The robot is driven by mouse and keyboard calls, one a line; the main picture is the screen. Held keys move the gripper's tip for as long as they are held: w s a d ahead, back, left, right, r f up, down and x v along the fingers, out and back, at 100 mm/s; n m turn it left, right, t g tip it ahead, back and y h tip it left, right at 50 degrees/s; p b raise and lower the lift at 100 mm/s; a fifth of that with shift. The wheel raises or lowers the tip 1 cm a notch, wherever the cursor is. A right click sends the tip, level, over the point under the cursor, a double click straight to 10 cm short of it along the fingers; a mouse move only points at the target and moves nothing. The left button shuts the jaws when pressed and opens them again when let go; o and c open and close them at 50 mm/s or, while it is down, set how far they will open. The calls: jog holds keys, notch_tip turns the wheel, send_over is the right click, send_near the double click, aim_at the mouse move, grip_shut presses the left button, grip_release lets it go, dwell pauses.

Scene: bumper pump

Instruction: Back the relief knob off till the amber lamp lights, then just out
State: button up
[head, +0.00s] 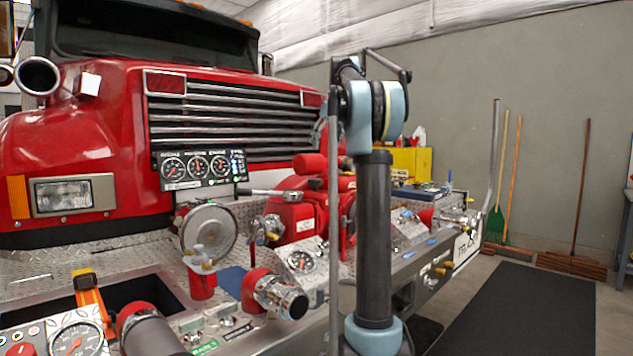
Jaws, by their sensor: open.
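My arm stands upright in front of the bumper in the head view, and my gripper cannot be made out; it may be hidden behind the arm. I cannot pick out the relief knob with certainty. A small sloped panel with a round gauge (301,262) sits on the bumper deck left of my arm. A second sloped panel (407,224) shows right of my arm, partly blocked. The black gauge display (199,168) has several round dials and small lit marks at its right end. No lit amber lamp can be told apart at this size.
The red pump body (297,219) stands mid-deck, partly behind my arm. A capped metal outlet (279,297) and a red cup (202,281) stand nearer. A large gauge (77,338) is at lower left. A dark floor mat (525,300) lies clear at right; brooms lean on the wall.

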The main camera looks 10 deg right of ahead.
jog(key=w, duration=0.1)
send_near(315, 185)
jog(key=w+f, duration=0.4)
jog(key=w+a+f, duration=0.1)
jog(key=w+f, duration=0.1)
jog(key=shift+f, duration=0.3)
jog(key=shift+s, duration=0.1)
jog(key=c, duration=1.1)
